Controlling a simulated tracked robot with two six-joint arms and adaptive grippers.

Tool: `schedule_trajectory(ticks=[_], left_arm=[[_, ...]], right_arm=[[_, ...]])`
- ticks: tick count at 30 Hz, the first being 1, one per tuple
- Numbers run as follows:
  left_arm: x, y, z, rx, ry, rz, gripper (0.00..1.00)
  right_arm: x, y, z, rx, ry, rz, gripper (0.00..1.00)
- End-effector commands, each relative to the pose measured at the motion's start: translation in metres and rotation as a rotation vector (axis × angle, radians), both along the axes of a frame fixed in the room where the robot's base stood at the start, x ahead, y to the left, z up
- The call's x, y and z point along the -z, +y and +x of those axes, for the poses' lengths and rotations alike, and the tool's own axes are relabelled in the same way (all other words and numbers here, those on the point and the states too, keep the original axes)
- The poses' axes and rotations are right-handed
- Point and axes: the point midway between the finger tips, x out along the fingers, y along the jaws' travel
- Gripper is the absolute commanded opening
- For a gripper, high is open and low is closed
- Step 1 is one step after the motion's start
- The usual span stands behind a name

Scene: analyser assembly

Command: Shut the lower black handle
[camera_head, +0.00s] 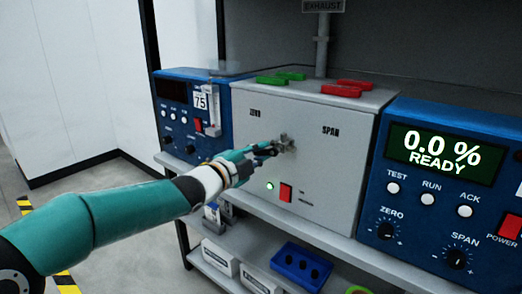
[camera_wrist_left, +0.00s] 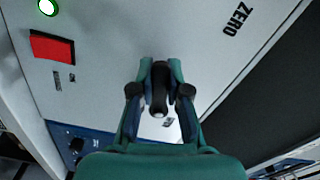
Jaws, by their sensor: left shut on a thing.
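My left gripper (camera_head: 268,150) reaches from the left to the front of the grey box (camera_head: 318,205). In the left wrist view, its two fingers (camera_wrist_left: 160,80) are closed on a black handle (camera_wrist_left: 159,98), one on each side. In the head view the handle is mostly hidden by the fingers. A small metal fitting (camera_head: 287,143) shows just right of the fingertips on the box front. Whether this is the lower handle, and how far it is turned, I cannot tell. My right gripper is not in view.
The box carries a red switch (camera_head: 285,192) and a lit green lamp (camera_head: 270,186). Green bars (camera_head: 272,80) and red bars (camera_head: 341,91) lie on top. A blue analyser (camera_head: 440,180) reading 0.0 % READY stands right. A blue tray (camera_head: 292,283) sits on the shelf below.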

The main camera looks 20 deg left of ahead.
Motion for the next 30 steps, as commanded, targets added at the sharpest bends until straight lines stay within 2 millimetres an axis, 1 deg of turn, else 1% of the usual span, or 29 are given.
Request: schedule_trajectory(ticks=[1, 10, 30], left_arm=[[0.007, -0.002, 0.0, 0.002, 0.026, -0.036, 0.0], [0.018, -0.007, -0.002, 0.002, 0.124, -0.304, 0.0], [0.033, -0.027, -0.009, -0.002, 0.343, -0.896, 0.0]], right_arm=[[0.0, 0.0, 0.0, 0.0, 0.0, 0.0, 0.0], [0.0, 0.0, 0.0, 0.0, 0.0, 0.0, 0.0], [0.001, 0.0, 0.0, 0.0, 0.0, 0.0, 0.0]])
